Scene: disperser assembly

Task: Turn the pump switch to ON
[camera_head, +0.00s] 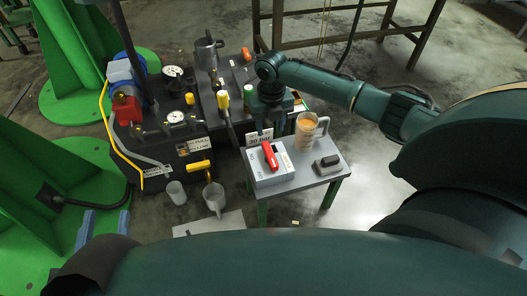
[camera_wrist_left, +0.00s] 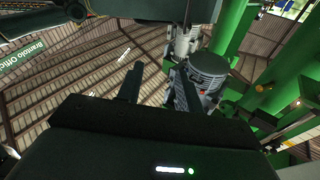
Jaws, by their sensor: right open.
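The pump switch is a red lever (camera_head: 270,156) on a light grey-white box (camera_head: 272,180) on a small grey table (camera_head: 312,177) in the head view. The lever lies tilted along the box top; I cannot read any ON or OFF marking. My right gripper (camera_head: 262,133) points down just above and behind the lever, open, with its fingers near the lever's far end. Whether they touch it I cannot tell. My left gripper shows in the left wrist view (camera_wrist_left: 157,70) with its two fingers apart and nothing between them; it is away from the switch.
A clear jug with orange liquid (camera_head: 306,132) stands on the table right of the box, close to my right gripper. A dark grey block (camera_head: 327,163) lies at the table's right. Black machinery with gauges (camera_head: 177,118) and yellow handles stands to the left. Cups (camera_head: 214,198) stand below it.

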